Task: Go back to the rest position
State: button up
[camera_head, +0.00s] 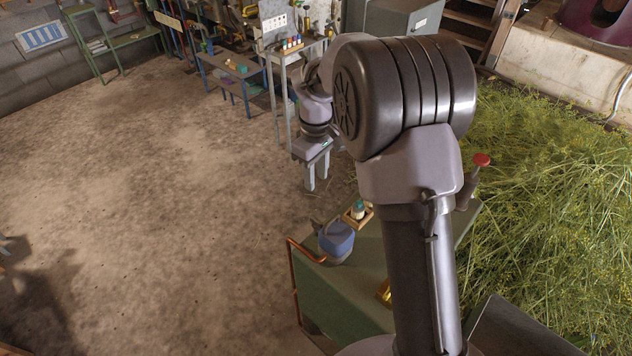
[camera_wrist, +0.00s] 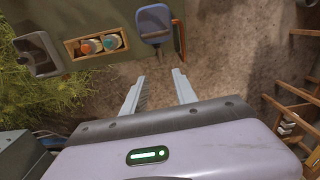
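My gripper (camera_head: 316,172) hangs over the bare floor in the head view, fingers pointing down, just beyond the far edge of my green deck. In the wrist view my gripper (camera_wrist: 158,90) shows its two pale fingers spread apart, with only floor between them. Nothing is held. My arm is bent, with a large dark joint across the middle of the head view.
A wooden holder (camera_head: 357,215) with small bottles sits on the green deck beside a blue container (camera_head: 336,240). The holder (camera_wrist: 96,44) and blue container (camera_wrist: 154,22) also show in the wrist view. Cut herbs (camera_head: 550,190) heap at right. Open floor (camera_head: 150,200) lies left.

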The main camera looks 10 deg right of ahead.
dwell(0.3)
jog(key=s+a+r+m+t+b, duration=0.1)
jog(key=s+r+m+b, duration=0.15)
jog(key=s, duration=0.35)
jog(key=s+a+r+m+t+y+b, duration=0.1)
jog(key=s+r+m+t+b, duration=0.1)
jog(key=s+b, duration=0.3)
jog(key=s+r+m+t+b, duration=0.1)
jog(key=s+r+m+b, duration=0.15)
jog(key=s, duration=0.45)
jog(key=s+f+m+t+b, duration=0.1)
jog(key=s+f+m, duration=0.1)
jog(key=s, duration=0.3)
jog(key=s+a+f+m+y+b, duration=0.1)
jog(key=s+f+m+b, duration=0.1)
jog(key=s, duration=0.3)
jog(key=shift+a+f+m+t, duration=0.3)
jog(key=shift+f+m+t, duration=0.05)
jog(key=shift+m+t, duration=0.05)
